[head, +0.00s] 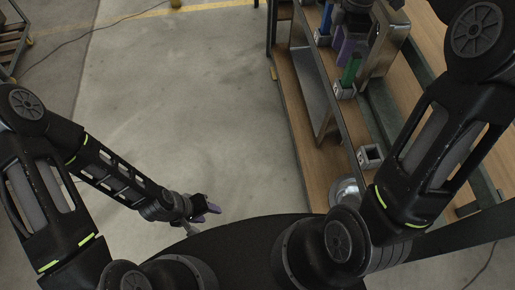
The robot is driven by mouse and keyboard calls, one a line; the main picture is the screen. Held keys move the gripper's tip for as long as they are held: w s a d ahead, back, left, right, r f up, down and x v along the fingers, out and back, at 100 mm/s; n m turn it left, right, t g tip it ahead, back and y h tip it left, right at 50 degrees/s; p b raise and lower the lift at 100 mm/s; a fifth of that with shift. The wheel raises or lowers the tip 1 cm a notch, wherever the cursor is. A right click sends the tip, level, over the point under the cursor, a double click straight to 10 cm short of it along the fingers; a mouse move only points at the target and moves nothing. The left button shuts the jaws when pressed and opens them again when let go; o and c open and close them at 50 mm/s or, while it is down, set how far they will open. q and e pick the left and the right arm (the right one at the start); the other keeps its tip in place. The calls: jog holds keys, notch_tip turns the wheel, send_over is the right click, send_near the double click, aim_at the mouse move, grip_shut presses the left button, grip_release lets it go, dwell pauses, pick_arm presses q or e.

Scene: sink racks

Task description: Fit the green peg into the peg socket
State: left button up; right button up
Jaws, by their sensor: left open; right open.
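The green peg (351,69) stands slightly tilted in view, its lower end at a small pale block (343,91) on the bench at upper right. An empty square socket (370,155) with a dark opening sits nearer to me along the same bench; I take it to be the peg socket. My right gripper (347,48) is open, its purple fingers pointing down right beside the green peg; whether they touch it cannot be told. My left gripper (207,207) is open and empty, low at left above the floor, far from the peg.
A blue peg (326,18) stands in another pale block (322,39) farther back. A metal bracket (385,45) rises right of the green peg. A round metal object (345,190) lies near the bench's close end. The floor (190,110) at left is clear.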

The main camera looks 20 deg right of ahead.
jog(key=s+a+f+m+y, duration=0.15)
jog(key=a+f+m, duration=0.25)
jog(key=a+f, duration=0.65)
jog(key=s+a+f+m+y, duration=0.1)
jog(key=s+a+f+m, duration=0.35)
jog(key=f, duration=1.05)
jog(key=s+a+f+m, duration=0.4)
jog(key=s+a+f, duration=0.1)
jog(key=s+a, duration=0.1)
jog(key=s+a+f+m+y, duration=0.1)
jog(key=s+a+f+m, duration=0.3)
jog(key=s+a, duration=0.3)
jog(key=s, duration=0.2)
jog(key=shift+s+a+f+m, duration=0.2)
jog(key=shift+s+f+m, duration=0.1)
jog(key=shift+f+m, duration=0.05)
